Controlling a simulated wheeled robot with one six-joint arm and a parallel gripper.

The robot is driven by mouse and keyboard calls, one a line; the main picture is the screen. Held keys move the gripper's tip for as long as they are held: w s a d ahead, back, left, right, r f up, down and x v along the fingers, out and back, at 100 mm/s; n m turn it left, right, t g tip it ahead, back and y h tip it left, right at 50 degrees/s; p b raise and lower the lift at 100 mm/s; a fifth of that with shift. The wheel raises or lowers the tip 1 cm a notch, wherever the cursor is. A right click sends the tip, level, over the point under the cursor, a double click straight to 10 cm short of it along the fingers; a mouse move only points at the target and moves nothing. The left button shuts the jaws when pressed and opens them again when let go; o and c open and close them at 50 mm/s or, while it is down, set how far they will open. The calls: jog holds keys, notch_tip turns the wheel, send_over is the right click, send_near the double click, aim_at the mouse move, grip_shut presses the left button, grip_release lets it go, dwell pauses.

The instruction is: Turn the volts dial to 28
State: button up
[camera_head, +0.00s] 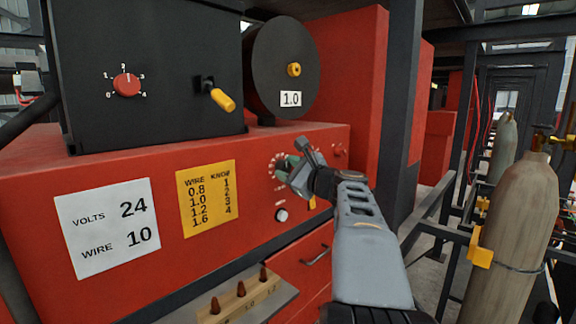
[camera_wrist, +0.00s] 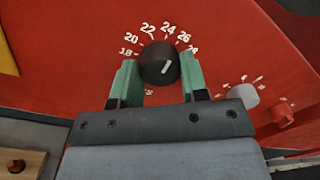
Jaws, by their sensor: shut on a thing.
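The volts dial (camera_wrist: 159,64) is a round black knob on the red panel, ringed by white numbers including 20, 22, 24, 26 and 28. Its short white mark slants to the upper right, roughly towards 26; the exact value is hard to tell. My gripper (camera_wrist: 159,80) has its green fingers on both sides of the dial, shut on it. In the head view my gripper (camera_head: 291,168) is at the red panel and hides most of the dial. A white card (camera_head: 108,226) reads VOLTS 24, WIRE 10.
A pale knob (camera_wrist: 243,95) and a red knob (camera_wrist: 283,114) sit to the dial's right. A yellow wire chart (camera_head: 208,198) is on the panel. A tray with brown tips (camera_head: 240,290) stands below left. Gas cylinders (camera_head: 515,225) stand at right.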

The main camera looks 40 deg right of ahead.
jog(key=m+p, duration=0.2)
jog(key=m, duration=0.1)
jog(key=m+p, duration=0.1)
jog(key=m, duration=0.1)
jog(key=shift+r+m+p, duration=0.2)
jog(key=shift+m+p, duration=0.15)
jog(key=shift+m, duration=0.05)
jog(key=shift+f+m+g+p, duration=0.15)
jog(key=shift+m+g+p, duration=0.15)
jog(key=shift+m+p, duration=1.65)
jog(key=shift+f+m, duration=0.1)
jog(key=shift+m, duration=0.25)
jog(key=o, duration=0.9)
jog(key=s+b, duration=0.1)
jog(key=s, duration=0.3)
jog(key=s+d+b, duration=0.1)
jog(key=s, duration=0.4)
jog(key=s+b, duration=0.1)
jog(key=s, duration=0.3)
jog(key=shift+s+d+b, duration=0.3)
jog(key=shift+s+b, duration=0.1)
